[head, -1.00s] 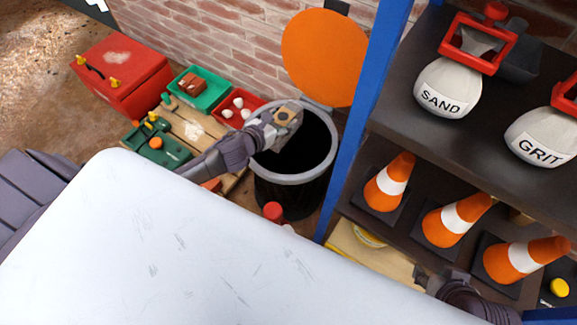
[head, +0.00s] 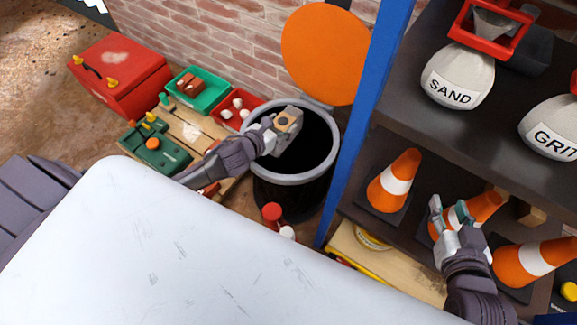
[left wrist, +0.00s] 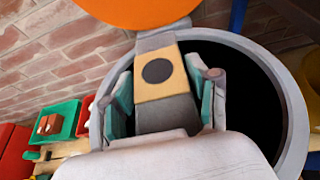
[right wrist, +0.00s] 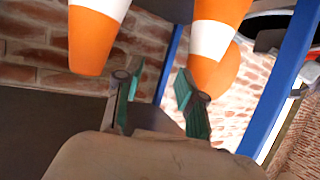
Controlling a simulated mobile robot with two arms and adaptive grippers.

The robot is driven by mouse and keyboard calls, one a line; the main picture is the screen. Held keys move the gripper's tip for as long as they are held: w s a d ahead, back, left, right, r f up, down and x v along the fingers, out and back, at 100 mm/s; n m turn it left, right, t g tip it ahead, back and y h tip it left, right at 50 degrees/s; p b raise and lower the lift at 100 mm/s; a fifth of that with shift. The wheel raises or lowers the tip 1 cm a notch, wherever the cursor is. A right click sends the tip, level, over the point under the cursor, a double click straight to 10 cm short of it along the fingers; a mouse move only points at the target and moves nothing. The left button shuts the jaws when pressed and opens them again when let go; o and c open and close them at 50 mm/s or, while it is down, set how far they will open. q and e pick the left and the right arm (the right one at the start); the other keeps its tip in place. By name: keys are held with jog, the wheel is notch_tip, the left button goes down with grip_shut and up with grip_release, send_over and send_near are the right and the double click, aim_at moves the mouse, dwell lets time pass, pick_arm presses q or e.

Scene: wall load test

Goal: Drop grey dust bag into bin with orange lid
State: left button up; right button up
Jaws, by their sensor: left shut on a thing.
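The black bin (head: 300,195) with a grey rim stands by the brick wall, its round orange lid (head: 325,55) raised open behind it. My left gripper (head: 286,122) is above the bin's mouth, shut on the grey dust bag (head: 288,116). In the left wrist view the bag (left wrist: 163,110) sits between both fingers, with a tan panel and dark round spot, over the dark opening. My right gripper (head: 448,220) is open and empty in front of the traffic cones; its parted fingers show in the right wrist view (right wrist: 155,95).
The shelf at the right holds a SAND bag (head: 458,80), a GRIT bag (head: 552,125) and orange-white cones (head: 397,180). A red toolbox (head: 120,75), a green tray (head: 200,88) and a red tray (head: 236,110) lie left of the bin. A blue post (head: 365,125) stands right of it.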

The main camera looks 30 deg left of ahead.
jog(key=shift+w+a+r+t, duration=0.15)
jog(key=shift+w+r+t, duration=0.15)
jog(key=shift+r, duration=0.25)
pick_arm(q)
jog(key=o, duration=1.6)
jog(key=shift+o, duration=0.2)
jog(key=shift+f, duration=0.15)
jog(key=shift+s, duration=0.25)
jog(key=v, duration=1.1)
jog(key=shift+s+r, duration=0.2)
jog(key=shift+s, duration=0.05)
jog(key=shift+a, duration=0.1)
